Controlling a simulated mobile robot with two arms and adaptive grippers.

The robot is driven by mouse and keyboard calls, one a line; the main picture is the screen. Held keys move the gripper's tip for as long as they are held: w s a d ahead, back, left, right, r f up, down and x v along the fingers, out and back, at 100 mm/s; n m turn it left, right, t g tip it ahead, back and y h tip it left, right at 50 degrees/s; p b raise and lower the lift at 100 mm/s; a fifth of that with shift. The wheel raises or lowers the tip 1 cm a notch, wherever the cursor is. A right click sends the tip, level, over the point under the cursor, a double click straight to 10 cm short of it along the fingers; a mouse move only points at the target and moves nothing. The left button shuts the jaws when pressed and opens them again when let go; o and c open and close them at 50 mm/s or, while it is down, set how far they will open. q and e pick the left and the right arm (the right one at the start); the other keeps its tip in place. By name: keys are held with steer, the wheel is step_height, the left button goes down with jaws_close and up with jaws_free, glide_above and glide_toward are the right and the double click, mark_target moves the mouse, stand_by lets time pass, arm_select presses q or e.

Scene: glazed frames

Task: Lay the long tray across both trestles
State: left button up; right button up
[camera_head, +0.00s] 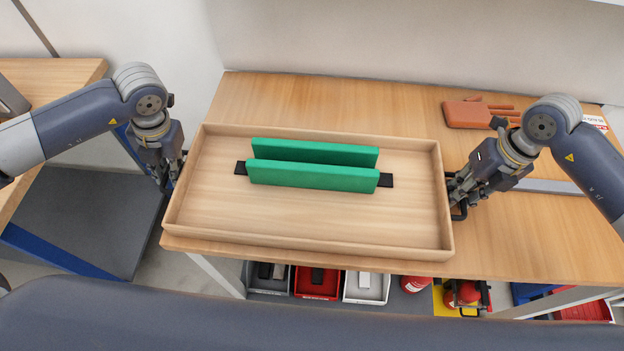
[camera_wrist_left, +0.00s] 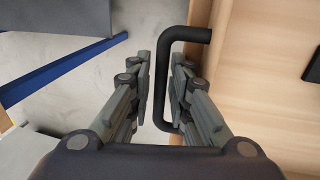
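The long tray (camera_head: 300,242) is a shallow, light wooden box over the front of the bench, its left end at the bench's left edge. Two upright green boards (camera_head: 312,177) stand on a black strip inside it. I cannot make out any trestles.
The wooden bench (camera_head: 530,235) has free room to the right and behind the tray. An orange-brown block (camera_head: 467,114) lies at the back right. Red (camera_head: 317,284) and white (camera_head: 366,288) bins stand below. Another table (camera_head: 60,72) is at the left.

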arm_select(q)
steer(key=shift+c, duration=0.5)
arm_select(e)
steer(key=shift+c, duration=0.6)
arm_select(q)
jaws_close()
arm_select(e)
jaws_close()
